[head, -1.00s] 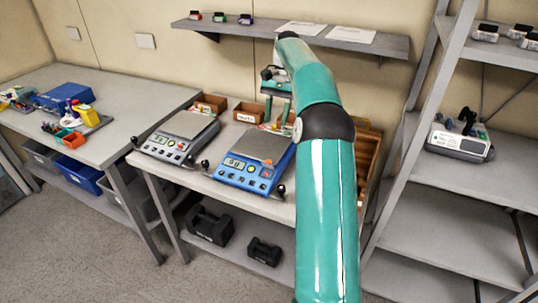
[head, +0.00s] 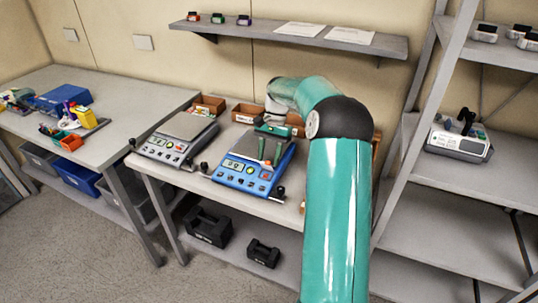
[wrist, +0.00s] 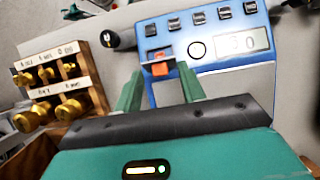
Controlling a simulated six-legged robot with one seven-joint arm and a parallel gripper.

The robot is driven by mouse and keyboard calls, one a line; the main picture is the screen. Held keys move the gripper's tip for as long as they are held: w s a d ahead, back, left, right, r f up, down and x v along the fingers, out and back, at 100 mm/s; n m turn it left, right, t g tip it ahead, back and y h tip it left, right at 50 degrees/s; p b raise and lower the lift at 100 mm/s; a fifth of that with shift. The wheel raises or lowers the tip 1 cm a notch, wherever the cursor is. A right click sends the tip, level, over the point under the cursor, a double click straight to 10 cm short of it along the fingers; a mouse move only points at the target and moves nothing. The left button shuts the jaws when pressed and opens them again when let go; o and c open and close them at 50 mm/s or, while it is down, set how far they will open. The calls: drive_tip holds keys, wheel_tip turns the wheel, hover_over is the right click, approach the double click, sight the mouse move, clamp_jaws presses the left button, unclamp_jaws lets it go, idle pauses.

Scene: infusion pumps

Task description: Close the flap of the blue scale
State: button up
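The blue scale (head: 245,178) stands on the bench, with a metal plate on top and a display and buttons on its front. My gripper (head: 269,152) is low over the scale's plate. In the wrist view my gripper (wrist: 160,88) is open, its two green fingers apart, the orange-red piece ahead of the gap.
A grey scale (head: 178,140) stands just left of the blue one. Black knobs (head: 281,192) stick out near the scales' front corners. Brass weights in a wooden rack (wrist: 62,82) lie left in the wrist view. A wall shelf (head: 300,36) is above; a rack (head: 455,180) is right.

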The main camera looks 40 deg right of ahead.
clamp_jaws()
